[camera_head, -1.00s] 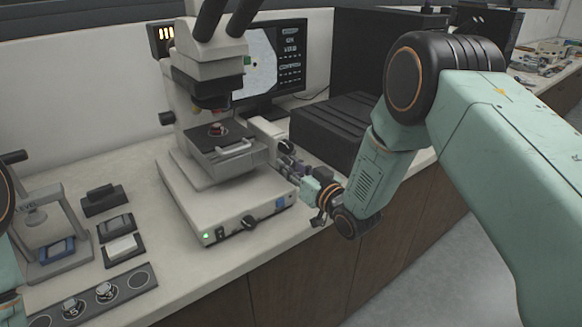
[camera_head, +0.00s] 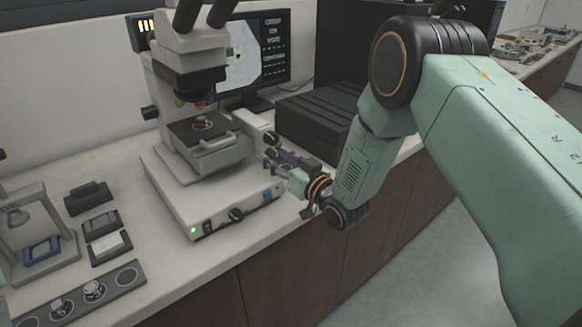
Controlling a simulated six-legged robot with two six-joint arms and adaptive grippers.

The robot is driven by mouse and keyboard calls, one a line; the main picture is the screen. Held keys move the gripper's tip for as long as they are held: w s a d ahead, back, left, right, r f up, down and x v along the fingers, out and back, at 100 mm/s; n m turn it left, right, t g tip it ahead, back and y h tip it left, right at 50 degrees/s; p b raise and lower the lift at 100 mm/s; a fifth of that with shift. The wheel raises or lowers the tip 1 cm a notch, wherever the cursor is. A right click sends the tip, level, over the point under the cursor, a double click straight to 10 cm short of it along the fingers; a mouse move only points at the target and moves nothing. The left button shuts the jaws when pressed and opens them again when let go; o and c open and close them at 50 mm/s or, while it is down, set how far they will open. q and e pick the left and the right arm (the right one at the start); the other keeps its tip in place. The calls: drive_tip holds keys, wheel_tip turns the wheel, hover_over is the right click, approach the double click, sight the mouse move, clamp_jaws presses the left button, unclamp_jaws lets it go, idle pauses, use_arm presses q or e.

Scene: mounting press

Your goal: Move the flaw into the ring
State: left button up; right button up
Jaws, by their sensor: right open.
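The monitor (camera_head: 268,40) behind the microscope (camera_head: 190,75) shows a pale sample picture with a small green mark (camera_head: 229,51) and a dark speck beside it. Which of these is the flaw or the ring is too small to tell. A small red-brown sample (camera_head: 202,122) sits on the microscope's dark stage (camera_head: 185,132). My right gripper (camera_head: 283,160) is open at the right side of the microscope, close by its side knobs (camera_head: 270,138). Whether its fingers touch a knob cannot be told. My left gripper is not in view.
A small press (camera_head: 38,215) stands at the left with a blue block (camera_head: 42,250) in it. Dark trays (camera_head: 103,225) and a strip with round metal pieces (camera_head: 125,281) lie on the bench. A black ribbed box (camera_head: 310,122) stands behind my right gripper.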

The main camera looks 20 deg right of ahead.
drive_tip(key=v, duration=1.1)
drive_tip(key=shift+s+r, duration=0.1)
drive_tip(key=shift+s, duration=0.05)
idle(1.1)
drive_tip(key=s+f+m+g+h+b, duration=0.15)
drive_tip(key=s+f+g, duration=0.25)
drive_tip(key=s+f, duration=0.4)
drive_tip(key=s+f+m+g+h, duration=0.1)
drive_tip(key=s+f+g+h, duration=0.3)
drive_tip(key=f, duration=0.7)
drive_tip(key=s+f+g+b, duration=0.1)
drive_tip(key=s+f+g, duration=0.3)
drive_tip(key=s, duration=0.8)
drive_tip(key=s+f+g+b, duration=0.1)
drive_tip(key=s+f+g, duration=0.4)
drive_tip(key=s, duration=0.8)
drive_tip(key=shift+f+b, duration=0.3)
drive_tip(key=shift+b, duration=0.05)
